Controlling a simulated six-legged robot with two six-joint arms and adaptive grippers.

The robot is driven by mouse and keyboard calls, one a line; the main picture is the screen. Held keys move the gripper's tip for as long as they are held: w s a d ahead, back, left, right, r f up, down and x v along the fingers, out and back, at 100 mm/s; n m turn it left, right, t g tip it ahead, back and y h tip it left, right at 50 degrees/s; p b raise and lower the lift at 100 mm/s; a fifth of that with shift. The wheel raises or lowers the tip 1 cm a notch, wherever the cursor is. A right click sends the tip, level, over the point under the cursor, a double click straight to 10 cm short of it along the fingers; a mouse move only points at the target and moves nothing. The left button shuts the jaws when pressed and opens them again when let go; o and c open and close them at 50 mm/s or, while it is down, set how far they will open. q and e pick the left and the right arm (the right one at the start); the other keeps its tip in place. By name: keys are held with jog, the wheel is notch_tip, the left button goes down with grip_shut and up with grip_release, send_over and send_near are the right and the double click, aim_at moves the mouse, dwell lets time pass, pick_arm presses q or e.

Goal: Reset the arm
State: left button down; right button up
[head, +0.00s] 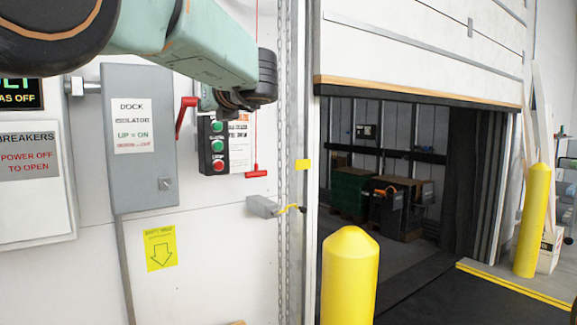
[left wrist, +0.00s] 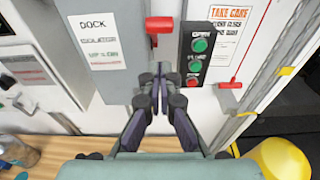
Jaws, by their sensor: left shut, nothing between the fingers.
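My left arm comes in from the upper left in the head view, and its gripper (head: 222,100) is partly hidden behind my wrist, in front of the wall controls. In the left wrist view the left gripper (left wrist: 157,82) is shut and empty, with its tips together just below the red lever (left wrist: 160,25). That lever (head: 184,115) points up at the right side of the grey dock isolator box (head: 137,180), which also shows in the left wrist view (left wrist: 107,85). I cannot tell the gap between fingertips and wall. My right gripper is not in view.
A button panel (head: 213,140) with green and red buttons is right of the lever. A red pull handle (head: 256,172) hangs beside it. A yellow bollard (head: 349,275) stands before the partly raised dock door (head: 420,60). A wooden surface (left wrist: 60,150) with a bottle is lower left.

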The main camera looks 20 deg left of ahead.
pick_arm(q)
jog(key=s+d+f+m+t+h+b, duration=0.1)
jog(key=d+f+m+h+b, duration=0.2)
jog(key=f+m, duration=1.55)
jog(key=s+d+f+m+t+h+b, duration=0.15)
jog(key=f+m+h, duration=0.25)
jog(key=f+m, duration=1.5)
jog(key=s+d+f+m+g+h+b, duration=0.1)
jog(key=s+d+f+m+g, duration=0.1)
jog(key=s+f, duration=0.6)
jog(key=s+d+f+m+g+h+b, duration=0.15)
jog(key=s+f, duration=0.25)
jog(key=f, duration=0.7)
jog(key=s+d+f+m+g+h+b, duration=0.1)
jog(key=s+d+f+m+g+h, duration=0.15)
jog(key=s+f, duration=0.55)
jog(key=s+d+f+m+g+b, duration=0.1)
jog(key=s+f+g+b, duration=0.1)
jog(key=s+f, duration=0.6)
jog(key=s+d+f+m+g+b, duration=0.1)
jog(key=s+f+g, duration=0.4)
jog(key=s, duration=1.1)
notch_tip(320, 180, down, 4)
jog(key=shift+r+h+b, duration=0.2)
jog(key=shift+h+b, duration=0.1)
jog(key=shift+b, duration=0.3)
